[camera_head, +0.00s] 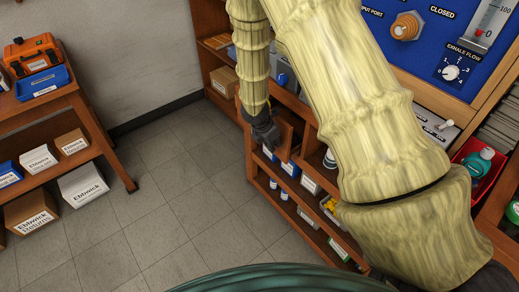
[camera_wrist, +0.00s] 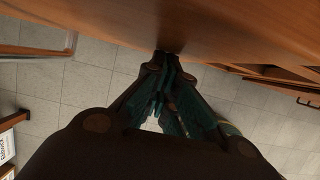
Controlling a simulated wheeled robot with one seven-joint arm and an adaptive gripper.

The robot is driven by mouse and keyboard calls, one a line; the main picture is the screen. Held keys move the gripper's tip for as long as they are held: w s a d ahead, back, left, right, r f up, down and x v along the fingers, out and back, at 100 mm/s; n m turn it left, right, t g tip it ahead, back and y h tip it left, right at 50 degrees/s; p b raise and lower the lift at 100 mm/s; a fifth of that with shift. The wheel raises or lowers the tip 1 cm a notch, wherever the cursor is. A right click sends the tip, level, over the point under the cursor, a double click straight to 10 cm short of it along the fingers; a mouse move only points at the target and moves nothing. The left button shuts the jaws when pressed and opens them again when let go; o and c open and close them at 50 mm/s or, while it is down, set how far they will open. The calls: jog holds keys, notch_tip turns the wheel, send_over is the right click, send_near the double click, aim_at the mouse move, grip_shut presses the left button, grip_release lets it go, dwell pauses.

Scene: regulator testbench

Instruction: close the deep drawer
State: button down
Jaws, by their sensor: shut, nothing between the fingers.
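My gripper (camera_head: 266,132) is shut and empty, at the left end of the wooden bench unit. Beside it is a brown wooden panel (camera_head: 286,138) that looks like the front or side of the deep drawer, standing out from the unit; my arm and gripper hide part of it. In the wrist view a broad wooden face (camera_wrist: 230,28) fills the top, and my gripper (camera_wrist: 166,62) has its fingertips at or very near its lower edge. I cannot tell whether they touch. The drawer's inside and how far it is out are not clear.
Open shelves (camera_head: 312,183) with boxes and bottles lie below and right of the gripper. A blue regulator panel (camera_head: 425,50) stands at upper right. A wooden table (camera_head: 90,110) with boxes is at left. The tiled floor (camera_head: 190,200) between is clear. A dark handle (camera_wrist: 308,102) shows at right.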

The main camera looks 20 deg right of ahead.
jog(key=shift+w+d+p, duration=0.15)
jog(key=shift+w+d, duration=0.05)
jog(key=shift+d, duration=0.6)
jog(key=shift+w+d+p, duration=0.15)
jog(key=shift+w+d, duration=0.05)
jog(key=shift+d, duration=0.55)
